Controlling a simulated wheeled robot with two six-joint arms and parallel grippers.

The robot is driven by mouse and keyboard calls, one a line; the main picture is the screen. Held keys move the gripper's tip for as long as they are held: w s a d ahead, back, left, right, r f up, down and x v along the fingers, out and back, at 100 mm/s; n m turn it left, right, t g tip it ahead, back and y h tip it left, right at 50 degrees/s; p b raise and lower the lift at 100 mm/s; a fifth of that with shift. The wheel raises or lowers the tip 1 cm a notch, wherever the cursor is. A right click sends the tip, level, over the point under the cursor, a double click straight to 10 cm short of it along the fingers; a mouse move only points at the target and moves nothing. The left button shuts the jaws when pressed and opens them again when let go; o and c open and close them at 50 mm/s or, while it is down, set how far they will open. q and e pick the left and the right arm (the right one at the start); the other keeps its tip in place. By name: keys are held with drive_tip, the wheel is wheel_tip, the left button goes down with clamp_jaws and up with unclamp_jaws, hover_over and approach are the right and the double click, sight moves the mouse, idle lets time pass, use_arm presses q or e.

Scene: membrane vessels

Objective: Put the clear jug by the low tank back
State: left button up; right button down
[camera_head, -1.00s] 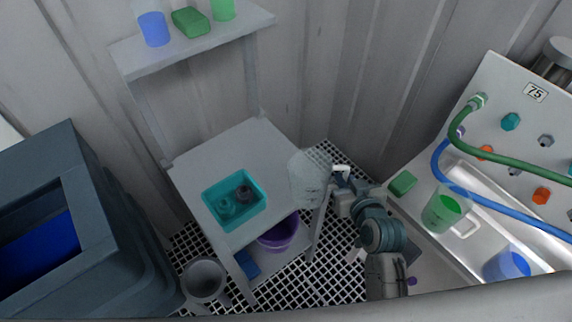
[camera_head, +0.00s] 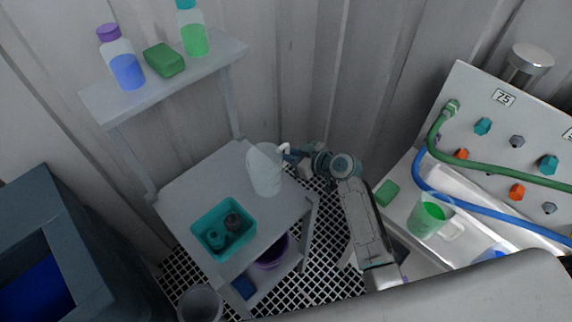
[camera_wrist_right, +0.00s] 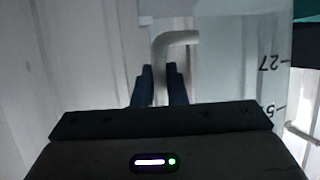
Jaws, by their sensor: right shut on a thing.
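A clear, empty-looking jug (camera_head: 266,172) is at the right part of the grey side table (camera_head: 190,187), upright or nearly so. I cannot tell whether its base touches the tabletop. My right gripper (camera_head: 288,152) is shut on its white handle at the jug's right side. In the right wrist view the handle (camera_wrist_right: 176,38) runs down between my two dark fingers (camera_wrist_right: 160,85), and the jug wall (camera_wrist_right: 235,60) carries dark scale marks. A dark tank (camera_head: 78,215) with blue inside stands at the left. My left gripper is out of view.
A teal tray (camera_head: 252,232) with dark fittings sits on the table, left of the jug. A shelf (camera_head: 195,72) with two bottles and a green block is above. At right, a green-filled jug (camera_head: 428,218) stands in a pale trough under hoses.

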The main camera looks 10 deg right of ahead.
wheel_tip(320, 180, down, 3)
drive_tip(key=shift+f+p, duration=0.15)
drive_tip(key=shift+p, duration=0.25)
drive_tip(key=shift+f, duration=0.55)
drive_tip(key=c, duration=1.5)
unclamp_jaws()
drive_tip(key=shift+o, duration=0.2)
